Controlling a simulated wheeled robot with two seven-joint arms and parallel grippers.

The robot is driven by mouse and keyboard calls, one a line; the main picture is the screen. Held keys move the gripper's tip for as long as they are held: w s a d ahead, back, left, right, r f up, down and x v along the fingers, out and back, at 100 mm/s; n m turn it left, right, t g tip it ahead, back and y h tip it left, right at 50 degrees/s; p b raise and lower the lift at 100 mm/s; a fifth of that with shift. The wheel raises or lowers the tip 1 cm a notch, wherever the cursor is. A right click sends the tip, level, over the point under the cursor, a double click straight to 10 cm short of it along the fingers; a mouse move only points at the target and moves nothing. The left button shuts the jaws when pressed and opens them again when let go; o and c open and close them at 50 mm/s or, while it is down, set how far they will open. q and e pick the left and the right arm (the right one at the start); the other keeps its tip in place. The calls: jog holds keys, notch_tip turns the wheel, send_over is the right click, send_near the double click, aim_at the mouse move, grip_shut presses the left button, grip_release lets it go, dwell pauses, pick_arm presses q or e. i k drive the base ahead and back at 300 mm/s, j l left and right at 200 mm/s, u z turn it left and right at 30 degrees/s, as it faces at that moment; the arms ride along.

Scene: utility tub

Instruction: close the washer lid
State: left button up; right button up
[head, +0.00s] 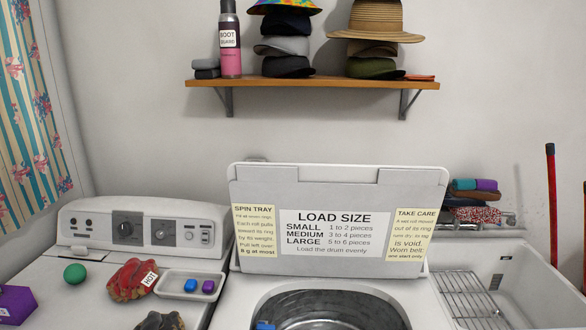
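The washer (424,299) stands at the lower middle of the head view. Its white lid (270,186) is up, standing nearly upright behind the opening, with its labelled inner face toward me. The labels read "LOAD SIZE", "SPIN TRAY" and "TAKE CARE". The round metal drum (330,306) shows through the opening below, cut off by the bottom edge. A small blue thing (265,326) shows at the drum's left side. Neither of my grippers is in view.
Left of the washer, another machine's top (60,300) bears a green ball (75,273), a red "HOT" item (130,281), a small tray (174,294) and a purple box (16,304). A sink (535,280) with a wire rack stands right. A shelf (320,84) hangs above.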

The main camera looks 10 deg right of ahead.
aim_at(367, 221)
jog(key=k+l+u, duration=0.1)
jog(key=l+u, duration=0.15)
jog(key=k+l+u, duration=0.2)
jog(key=l, duration=0.25)
jog(key=l+u, duration=0.25)
jog(key=k+l, duration=0.05)
jog(key=l, duration=0.05)
